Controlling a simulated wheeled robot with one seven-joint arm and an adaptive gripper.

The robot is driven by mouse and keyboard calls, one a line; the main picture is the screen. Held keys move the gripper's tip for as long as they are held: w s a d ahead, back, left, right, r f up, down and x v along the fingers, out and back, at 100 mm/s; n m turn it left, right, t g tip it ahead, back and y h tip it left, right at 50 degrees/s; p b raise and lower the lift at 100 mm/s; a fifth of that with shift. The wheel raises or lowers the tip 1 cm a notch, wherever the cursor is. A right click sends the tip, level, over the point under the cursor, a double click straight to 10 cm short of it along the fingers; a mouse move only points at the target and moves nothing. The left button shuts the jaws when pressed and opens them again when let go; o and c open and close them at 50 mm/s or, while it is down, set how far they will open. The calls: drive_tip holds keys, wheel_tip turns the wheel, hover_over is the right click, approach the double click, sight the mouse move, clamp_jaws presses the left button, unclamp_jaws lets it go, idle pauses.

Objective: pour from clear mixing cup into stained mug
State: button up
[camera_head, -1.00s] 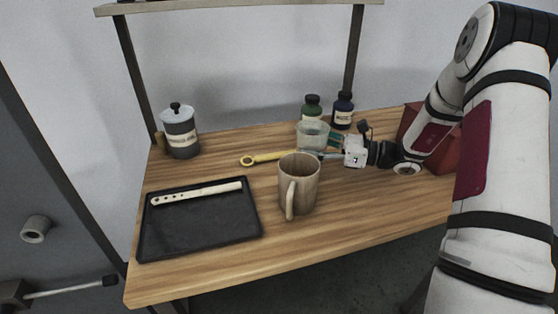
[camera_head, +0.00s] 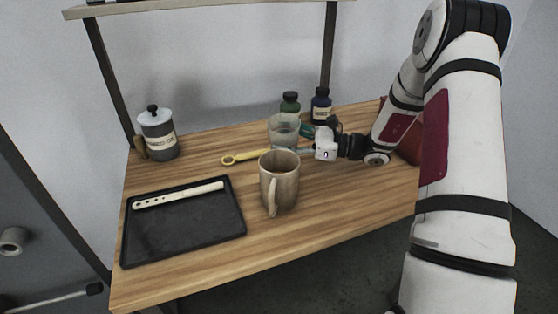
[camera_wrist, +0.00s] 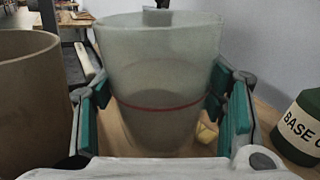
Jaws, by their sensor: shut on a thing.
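The clear mixing cup (camera_head: 284,131) is between the fingers of my gripper (camera_head: 302,131), which is shut on it. In the wrist view the cup (camera_wrist: 165,70) is upright, pale and see-through, with a red line around it. Green-padded fingers of my gripper (camera_wrist: 155,95) press on its two sides. I cannot make out the level of what is inside. The stained mug (camera_head: 281,186) stands upright on the table, in front of the cup in the head view, its handle towards the camera. Its brown wall (camera_wrist: 30,105) shows at the left of the wrist view.
A black tray (camera_head: 185,228) with a pale strip (camera_head: 178,196) and a lidded canister (camera_head: 158,135) are further left. A red bin (camera_head: 409,148) is at right.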

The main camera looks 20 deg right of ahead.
drive_tip(key=shift+s+a+r+n, duration=0.25)
drive_tip(key=shift+s+r+n, duration=0.25)
drive_tip(key=shift+n, duration=0.5)
drive_tip(key=r+n, duration=0.1)
drive_tip(key=r, duration=0.1)
drive_tip(key=s+r+n+p, duration=0.1)
drive_tip(key=r, duration=0.1)
drive_tip(key=s+a+r+n, duration=0.1)
drive_tip(key=r+n, duration=0.1)
drive_tip(key=shift+r+y, duration=0.3)
drive_tip(key=shift+y, duration=0.1)
drive_tip(key=shift+s+r+n, duration=0.1)
drive_tip(key=shift+r+n, duration=0.15)
drive_tip(key=shift+n, duration=0.25)
drive_tip(key=shift+a+r, duration=0.1)
drive_tip(key=shift+f+n+b, duration=0.25)
drive_tip(key=shift+n+b, duration=0.85)
drive_tip(key=shift+n, duration=0.1)
drive_tip(key=shift+s+r+n+y+b, duration=0.1)
drive_tip(key=shift+r+n+y+b, duration=0.3)
drive_tip(key=shift+n, duration=0.5)
drive_tip(key=shift+s+f+n+g+b, duration=0.2)
drive_tip(key=shift+n+g+b, duration=0.1)
drive_tip(key=shift+n+b, duration=0.75)
